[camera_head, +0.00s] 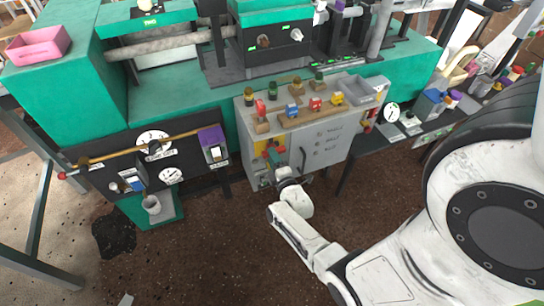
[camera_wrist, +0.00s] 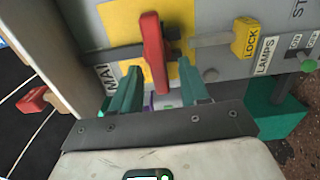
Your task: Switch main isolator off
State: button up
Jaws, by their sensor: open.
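The main isolator is a red handle (camera_wrist: 152,50) on a yellow plate (camera_wrist: 120,22), with a partly hidden label starting "MAI" beside it in the wrist view. The handle stands nearly upright, tilted slightly. My gripper (camera_wrist: 162,78) has green fingers and is open, with one finger to each side of the handle's lower end. I see gaps between the fingers and the handle; whether either touches cannot be told. In the head view my gripper (camera_head: 276,161) is at the left of the grey cabinet's (camera_head: 325,143) front, hiding much of the isolator.
A yellow tag marked LOCK (camera_wrist: 246,38) is right of the handle, near a LAMPS label (camera_wrist: 266,55). A red knob (camera_wrist: 32,100) is at the left. Several coloured plugs stand on the cabinet top. A black gauge panel (camera_head: 120,178) is left of the cabinet.

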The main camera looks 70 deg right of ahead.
jog(key=p+v, duration=0.1)
jog(key=v, duration=0.8)
jog(key=shift+s+a, duration=0.25)
jog(key=w+a+r+m+g+y, duration=0.1)
jog(key=w+a+y, duration=0.45)
jog(key=a, duration=0.25)
jog(key=w+a+m+g+y, duration=0.1)
jog(key=w+a+y, duration=0.3)
jog(key=a+y, duration=0.25)
jog(key=s+a+r+m+g+y, duration=0.1)
jog(key=s+a+r+m+g, duration=0.5)
jog(key=s, duration=0.7)
jog(key=a+r+g, duration=0.2)
jog(key=a+r, duration=0.1)
jog(key=shift+s+a+r+m+g+y, duration=0.25)
jog(key=shift+s+a+m+g+y, duration=0.05)
jog(key=shift+s+a, duration=0.1)
